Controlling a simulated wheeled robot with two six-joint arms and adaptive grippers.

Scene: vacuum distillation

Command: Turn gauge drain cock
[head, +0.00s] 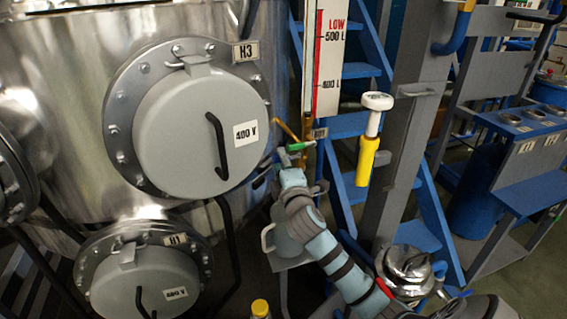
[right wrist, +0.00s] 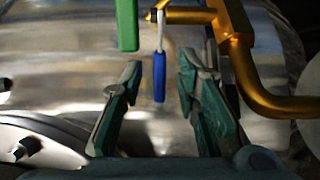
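The level gauge (head: 328,60), a white scale with a red line, stands beside the steel vessel. Brass pipework (head: 308,129) is at its foot and also shows in the right wrist view (right wrist: 238,60). A blue lever (right wrist: 158,78) hangs down from a small brass cock (right wrist: 158,15). A green lever (right wrist: 127,25) hangs to its left; a green handle (head: 300,146) shows in the head view. My right gripper (right wrist: 160,85) is open, its fingers on either side of the blue lever's lower end, with no clear contact. I cannot tell which lever is the drain cock. My left gripper is out of view.
The steel vessel (head: 60,60) with round grey covers, one marked H3 (head: 200,130), fills the left. A blue ladder (head: 350,125) and a grey post (head: 400,150) stand right of the gauge.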

